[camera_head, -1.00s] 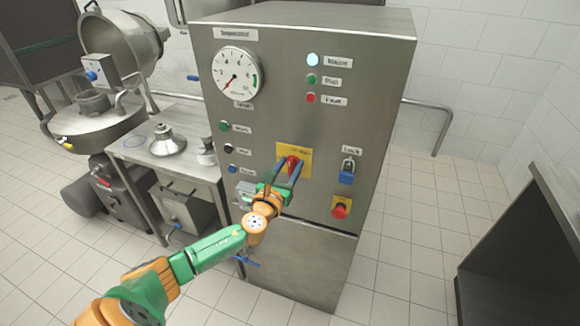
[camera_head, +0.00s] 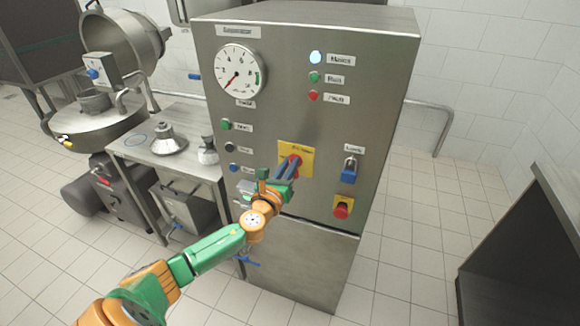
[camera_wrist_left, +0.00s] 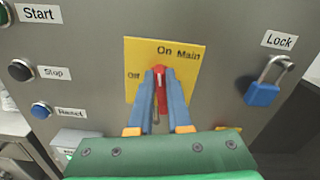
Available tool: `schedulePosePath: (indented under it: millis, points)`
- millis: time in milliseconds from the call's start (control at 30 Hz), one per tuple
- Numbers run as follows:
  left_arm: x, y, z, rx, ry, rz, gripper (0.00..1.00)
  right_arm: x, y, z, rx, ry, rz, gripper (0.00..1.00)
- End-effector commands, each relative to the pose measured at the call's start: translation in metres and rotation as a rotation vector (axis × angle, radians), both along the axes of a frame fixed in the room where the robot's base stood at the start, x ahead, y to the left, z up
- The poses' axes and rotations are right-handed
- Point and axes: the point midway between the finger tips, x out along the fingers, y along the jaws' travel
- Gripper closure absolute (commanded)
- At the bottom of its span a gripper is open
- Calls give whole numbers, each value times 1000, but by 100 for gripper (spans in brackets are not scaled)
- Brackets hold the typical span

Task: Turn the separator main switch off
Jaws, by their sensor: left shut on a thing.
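The main switch has a red handle (camera_wrist_left: 159,72) on a yellow plate (camera_wrist_left: 188,66) on the cabinet front. In the left wrist view the plate reads "On Main" at its top and "Off" at its left. My left gripper (camera_wrist_left: 160,78) is shut on the red handle, with one blue finger on each side. The handle's top shows between the fingertips, near upright in that view; its exact angle is hard to tell. In the head view the fingers (camera_head: 289,167) cover part of the handle and of the yellow plate (camera_head: 307,157). My right gripper is not in view.
A blue padlock (camera_wrist_left: 262,92) hangs right of the switch. A red button on a yellow base (camera_head: 342,208) sits below it. Start, Stop and Reset buttons (camera_wrist_left: 21,70) are at the left. A white lamp (camera_head: 316,58) is lit above, and a steel table (camera_head: 190,170) stands left.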

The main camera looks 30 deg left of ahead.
Motion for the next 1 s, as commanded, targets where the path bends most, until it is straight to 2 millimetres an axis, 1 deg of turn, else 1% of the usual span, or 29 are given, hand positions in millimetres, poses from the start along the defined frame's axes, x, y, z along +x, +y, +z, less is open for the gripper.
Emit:
schedulePosePath:
  millis: [33,400,1000]
  points:
    - [0,1,-1,-40,-12,0,100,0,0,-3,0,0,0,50]
    - [-1,5,-3,-383,-94,1,100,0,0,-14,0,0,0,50]
    - [-2,9,-8,-934,-227,1,100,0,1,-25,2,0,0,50]
